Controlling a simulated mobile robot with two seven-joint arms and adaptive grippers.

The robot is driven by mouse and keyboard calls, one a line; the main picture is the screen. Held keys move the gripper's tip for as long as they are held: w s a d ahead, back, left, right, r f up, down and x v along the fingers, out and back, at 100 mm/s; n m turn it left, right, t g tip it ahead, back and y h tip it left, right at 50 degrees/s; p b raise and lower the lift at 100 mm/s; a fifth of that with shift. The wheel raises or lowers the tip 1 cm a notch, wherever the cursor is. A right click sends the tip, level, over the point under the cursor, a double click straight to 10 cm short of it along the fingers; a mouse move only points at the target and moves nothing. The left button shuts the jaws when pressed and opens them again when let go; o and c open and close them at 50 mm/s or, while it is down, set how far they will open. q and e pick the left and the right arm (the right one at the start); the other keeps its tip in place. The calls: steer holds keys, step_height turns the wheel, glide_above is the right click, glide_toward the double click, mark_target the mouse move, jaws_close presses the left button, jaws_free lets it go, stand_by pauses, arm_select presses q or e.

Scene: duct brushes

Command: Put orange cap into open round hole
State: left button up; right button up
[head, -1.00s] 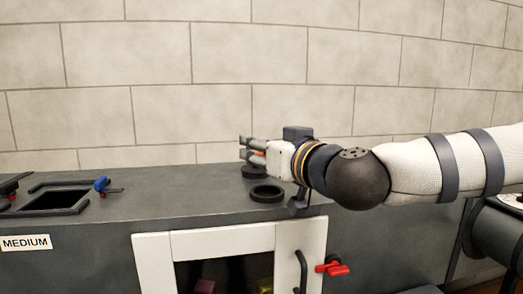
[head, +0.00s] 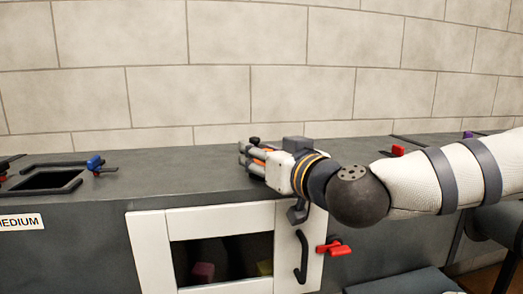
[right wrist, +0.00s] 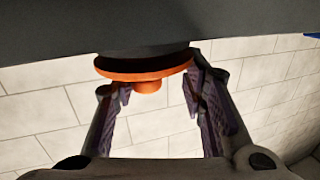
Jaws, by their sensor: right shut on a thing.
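The orange cap (right wrist: 145,70) is a flat disc with a short knob, between the two fingers of my right gripper (right wrist: 153,92), which is shut on it. In the right wrist view the cap's wide face lies against or very close to a dark round collar (right wrist: 145,50); I cannot tell whether it is seated in it. In the head view my right gripper (head: 246,153) is low over the counter, with a bit of orange between its fingers. The open round hole is hidden in the head view behind the gripper. My left gripper is not in view.
The grey counter (head: 190,178) has a square opening (head: 45,181) at left with a blue-handled clamp (head: 95,163) beside it. Below is a white-framed door (head: 150,250) with a red latch (head: 333,248). A red piece (head: 398,150) is at right. A tiled wall stands behind.

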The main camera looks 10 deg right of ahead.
stand_by(0.4)
steer(key=o, duration=1)
steer(key=shift+c, duration=0.2)
